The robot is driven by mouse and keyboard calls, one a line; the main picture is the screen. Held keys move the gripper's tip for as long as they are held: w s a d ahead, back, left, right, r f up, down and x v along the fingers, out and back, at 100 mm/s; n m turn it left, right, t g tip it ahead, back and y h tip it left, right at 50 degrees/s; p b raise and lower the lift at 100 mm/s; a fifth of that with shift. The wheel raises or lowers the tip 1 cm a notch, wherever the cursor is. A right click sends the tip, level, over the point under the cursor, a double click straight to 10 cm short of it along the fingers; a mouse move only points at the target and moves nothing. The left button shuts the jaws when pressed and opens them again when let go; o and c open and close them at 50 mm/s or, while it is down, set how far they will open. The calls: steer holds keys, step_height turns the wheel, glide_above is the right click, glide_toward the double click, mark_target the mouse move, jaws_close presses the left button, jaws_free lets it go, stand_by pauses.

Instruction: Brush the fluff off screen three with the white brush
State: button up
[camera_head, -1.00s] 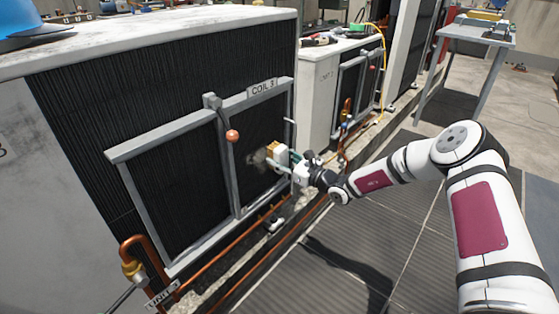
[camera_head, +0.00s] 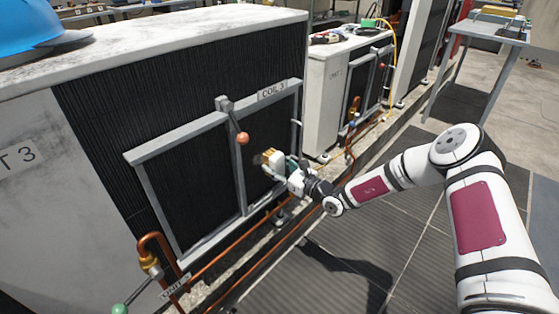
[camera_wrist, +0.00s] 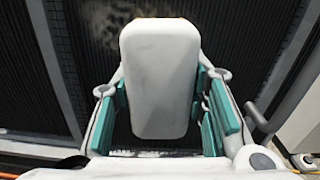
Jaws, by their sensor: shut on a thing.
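My gripper (camera_head: 287,171) is shut on the white brush (camera_head: 272,159) at the right-hand panel of the screen marked COIL 3 (camera_head: 240,215). Tan bristles show at the brush's far side, facing the dark mesh. In the wrist view the white brush (camera_wrist: 160,75) fills the middle between the teal finger pads and hides what lies behind it. A greyish-brown patch of fluff (camera_wrist: 128,28) shows on the mesh just beyond the brush's top. In the head view only a faint trace of it shows beside the brush. I cannot tell whether the bristles touch the mesh.
Copper pipes (camera_head: 235,243) run along the unit's foot. A blue hard hat (camera_head: 35,30) lies on the unit top. A second unit (camera_head: 325,90) and a table (camera_head: 490,35) stand further right. The grated walkway is clear.

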mark_target(280, 148)
steer(key=shift+s+a+p, duration=0.65)
steer(key=shift+s+p, duration=0.05)
steer(key=shift+s, duration=0.2)
steer(key=shift+s, duration=0.1)
steer(key=shift+s+a+p, duration=1.3)
steer(key=shift+s+p, duration=0.1)
steer(key=shift+p, duration=0.1)
steer(key=shift+r+p, duration=0.95)
steer(key=shift+r, duration=0.2)
steer(key=shift+w+d+f+b, duration=0.1)
steer(key=shift+w+d+b, duration=0.5)
steer(key=shift+w+d, duration=0.4)
steer(key=shift+w+d+f+b, duration=0.1)
steer(key=shift+w+d+b, duration=0.55)
steer(key=shift+w, duration=0.5)
steer(key=shift+w+d+r+b, duration=0.1)
steer(key=shift+w+d+b, duration=0.2)
steer(key=shift+w+d, duration=0.25)
steer(key=shift+w+d+r+b, duration=0.1)
steer(key=shift+w+d+b, duration=0.2)
steer(key=shift+w, duration=0.3)
steer(key=shift+w+d+b, duration=1.1)
steer(key=shift+w+d, duration=0.15)
steer(key=shift+w, duration=0.25)
steer(key=p+v, duration=0.3)
steer(key=v, duration=0.3)
